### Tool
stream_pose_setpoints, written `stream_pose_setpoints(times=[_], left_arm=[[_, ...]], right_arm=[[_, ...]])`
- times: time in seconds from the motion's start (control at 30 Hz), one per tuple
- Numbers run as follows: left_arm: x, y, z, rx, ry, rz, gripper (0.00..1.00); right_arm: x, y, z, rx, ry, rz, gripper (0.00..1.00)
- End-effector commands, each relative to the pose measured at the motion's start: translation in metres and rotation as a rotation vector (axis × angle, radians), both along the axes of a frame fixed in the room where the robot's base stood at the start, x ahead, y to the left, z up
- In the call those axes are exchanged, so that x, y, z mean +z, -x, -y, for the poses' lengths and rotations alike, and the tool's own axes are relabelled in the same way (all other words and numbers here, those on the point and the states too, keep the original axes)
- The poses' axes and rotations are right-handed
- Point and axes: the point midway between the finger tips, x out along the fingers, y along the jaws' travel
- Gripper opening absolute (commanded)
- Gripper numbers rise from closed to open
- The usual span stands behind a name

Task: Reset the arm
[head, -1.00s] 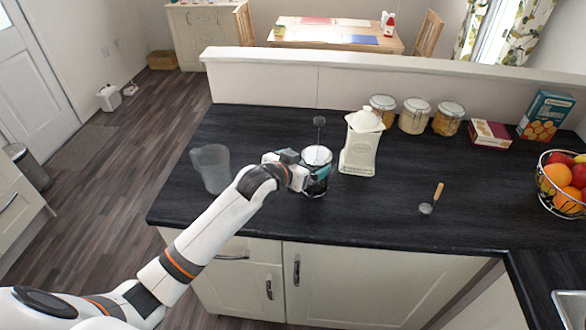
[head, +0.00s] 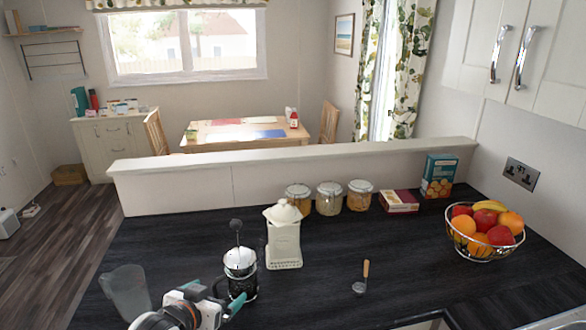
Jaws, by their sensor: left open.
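My left gripper (head: 215,298) is low in the head view, with its white and teal jaws open. It is at the near left side of a glass coffee press (head: 241,272) with dark contents and a raised plunger rod. Whether the jaws touch the press or its handle I cannot tell. The press stands upright on the dark worktop (head: 330,262). My right gripper is not in view.
A clear jug (head: 126,292) stands left of the press and a cream canister (head: 283,238) to its right. A scoop (head: 361,280) lies farther right. Several jars, boxes and a wire fruit bowl (head: 486,250) line the back and right. The middle right worktop is clear.

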Motion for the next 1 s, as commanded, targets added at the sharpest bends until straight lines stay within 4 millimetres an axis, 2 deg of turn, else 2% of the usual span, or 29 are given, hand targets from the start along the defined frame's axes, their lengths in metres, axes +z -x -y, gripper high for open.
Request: stream_pose_setpoints(times=[0.03, 0.1, 0.2, 0.4, 0.6, 0.8, 1.0], left_arm=[[-0.020, 0.022, 0.007, 0.000, -0.008, -0.062, 1.00], [-0.047, 0.059, 0.013, 0.003, -0.033, -0.163, 1.00], [-0.077, 0.110, 0.017, 0.013, -0.069, -0.301, 1.00], [-0.106, 0.186, 0.017, 0.027, -0.118, -0.500, 1.00], [-0.118, 0.245, 0.014, 0.040, -0.146, -0.655, 1.00], [-0.125, 0.295, 0.011, 0.052, -0.169, -0.792, 1.00], [-0.178, 0.280, 0.013, 0.046, -0.173, -0.802, 1.00]], right_arm=[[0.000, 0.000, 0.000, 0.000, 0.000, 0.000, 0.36], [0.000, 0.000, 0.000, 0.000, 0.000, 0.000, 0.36], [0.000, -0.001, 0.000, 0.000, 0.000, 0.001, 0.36], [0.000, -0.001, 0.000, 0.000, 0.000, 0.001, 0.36], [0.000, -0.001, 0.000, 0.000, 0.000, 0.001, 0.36], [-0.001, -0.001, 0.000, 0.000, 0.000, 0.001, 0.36], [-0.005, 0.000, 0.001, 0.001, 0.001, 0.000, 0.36]])
